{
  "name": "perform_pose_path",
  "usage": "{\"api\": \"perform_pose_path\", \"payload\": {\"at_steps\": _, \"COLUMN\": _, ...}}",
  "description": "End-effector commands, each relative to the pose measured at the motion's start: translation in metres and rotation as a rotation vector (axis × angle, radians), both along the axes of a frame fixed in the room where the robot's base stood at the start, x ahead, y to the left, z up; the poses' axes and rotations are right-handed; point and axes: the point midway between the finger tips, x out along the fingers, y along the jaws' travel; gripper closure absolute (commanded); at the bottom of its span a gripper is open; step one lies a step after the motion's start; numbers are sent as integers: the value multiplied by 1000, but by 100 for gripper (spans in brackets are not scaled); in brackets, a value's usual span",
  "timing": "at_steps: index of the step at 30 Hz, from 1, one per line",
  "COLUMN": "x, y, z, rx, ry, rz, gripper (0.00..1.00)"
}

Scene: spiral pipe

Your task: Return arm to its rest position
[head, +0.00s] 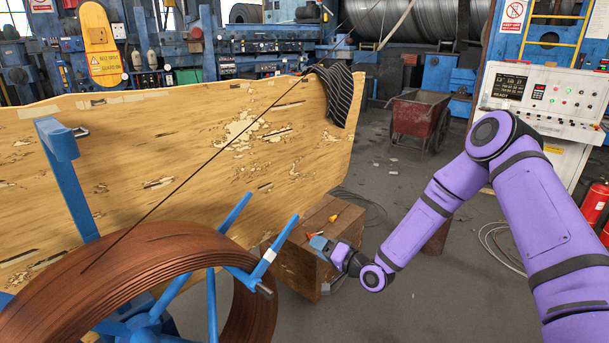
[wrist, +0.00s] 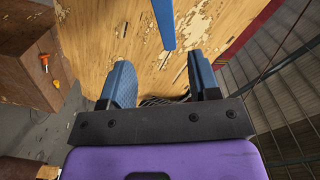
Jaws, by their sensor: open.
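My purple arm reaches in from the right in the head view. My gripper (head: 322,243) is beside and in front of the wooden block (head: 325,211), near its top edge. In the wrist view my gripper (wrist: 160,85) shows two blue fingers spread apart with nothing between them. Beyond the fingers is the worn wooden panel (wrist: 150,50).
A coil of brown wire (head: 150,265) on a blue reel stands at the lower left. The peeling wooden panel (head: 200,150) runs behind it, with a striped cloth (head: 338,95) over its corner. A red cart (head: 418,120) and a control cabinet (head: 545,110) stand behind.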

Motion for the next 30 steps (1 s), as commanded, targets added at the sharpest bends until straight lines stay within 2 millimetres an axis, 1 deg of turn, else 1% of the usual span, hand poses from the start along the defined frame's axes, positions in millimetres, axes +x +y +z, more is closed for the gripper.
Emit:
{"api": "perform_pose_path", "payload": {"at_steps": 1, "x": 3, "y": -2, "z": 8, "rx": -36, "ry": -9, "rz": 4, "gripper": 44}}
{"api": "perform_pose_path", "payload": {"at_steps": 4, "x": 6, "y": -9, "z": 21, "rx": -142, "ry": -17, "rz": 12, "gripper": 44}}
{"api": "perform_pose_path", "payload": {"at_steps": 8, "x": 11, "y": -22, "z": 44, "rx": -304, "ry": -25, "rz": 16, "gripper": 44}}
{"api": "perform_pose_path", "payload": {"at_steps": 12, "x": 13, "y": -40, "z": 70, "rx": -469, "ry": -27, "rz": 9, "gripper": 44}}
{"api": "perform_pose_path", "payload": {"at_steps": 17, "x": 10, "y": -64, "z": 103, "rx": -645, "ry": -23, "rz": -10, "gripper": 44}}
{"api": "perform_pose_path", "payload": {"at_steps": 20, "x": 5, "y": -79, "z": 125, "rx": -746, "ry": -15, "rz": -27, "gripper": 44}}
{"api": "perform_pose_path", "payload": {"at_steps": 25, "x": -8, "y": -107, "z": 165, "rx": -904, "ry": 9, "rz": -62, "gripper": 44}}
{"api": "perform_pose_path", "payload": {"at_steps": 30, "x": -30, "y": -133, "z": 207, "rx": -1037, "ry": 45, "rz": -104, "gripper": 44}}
